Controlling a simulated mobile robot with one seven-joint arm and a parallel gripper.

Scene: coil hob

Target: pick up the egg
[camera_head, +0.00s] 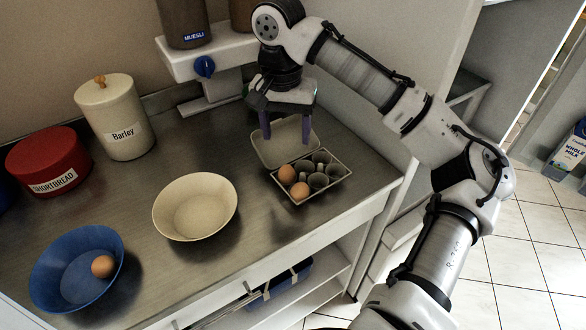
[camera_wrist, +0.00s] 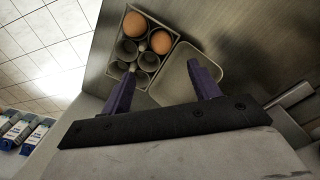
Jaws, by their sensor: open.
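An egg carton (camera_head: 325,178) lies open on the steel counter, its lid (camera_head: 285,152) folded back behind it. Two brown eggs, one (camera_head: 286,174) and another (camera_head: 300,191), sit in cups at its left end; the other cups look empty. In the wrist view the eggs show as one (camera_wrist: 135,25) and another (camera_wrist: 161,42). A third brown egg (camera_head: 102,266) lies inside the blue bowl (camera_head: 55,290) at the front left. My gripper (camera_head: 287,138) is open, with nothing between its purple fingers. It points down above the carton lid; the fingers also show in the wrist view (camera_wrist: 165,88).
A cream bowl (camera_head: 196,207) stands between the blue bowl and the carton. A Barley canister (camera_head: 115,118) and a red Shortbread tin (camera_head: 46,160) stand at the back left. A muesli dispenser (camera_head: 186,22) with a blue knob stands behind my gripper. Bare counter lies around the carton.

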